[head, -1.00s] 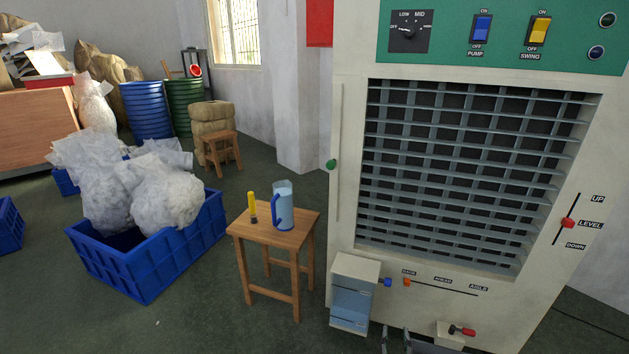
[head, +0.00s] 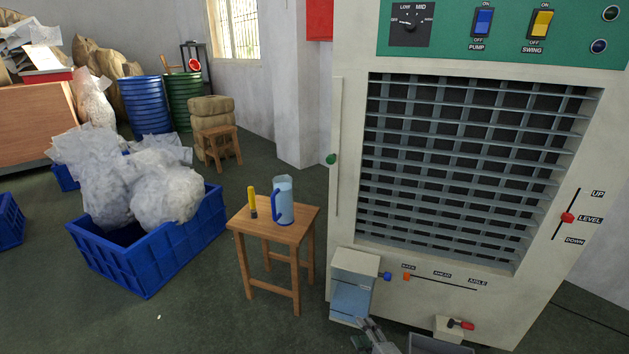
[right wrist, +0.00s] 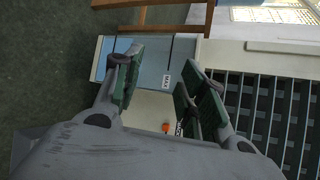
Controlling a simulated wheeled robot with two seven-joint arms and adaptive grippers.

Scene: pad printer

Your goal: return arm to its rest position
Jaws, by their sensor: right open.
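My right gripper (head: 367,337) shows at the bottom edge of the head view, in front of the large cream machine (head: 345,215) and just below its small water tank (head: 352,290). It is open and empty. In the right wrist view the two green-padded fingers (right wrist: 160,82) stand well apart, with the pale blue tank (right wrist: 150,62) and its label beyond them. I cannot tell whether a fingertip touches the tank. Most of my right arm is outside the head view. My left gripper is not in view.
A blue knob (head: 386,276), an orange slider (head: 406,276) and a red-tipped lever (head: 461,324) are close to the gripper. A wooden stool (head: 272,229) bears a blue jug (head: 283,202) and a yellow-handled tool (head: 252,202). Floor between the stool and the blue crate (head: 150,255) is clear.

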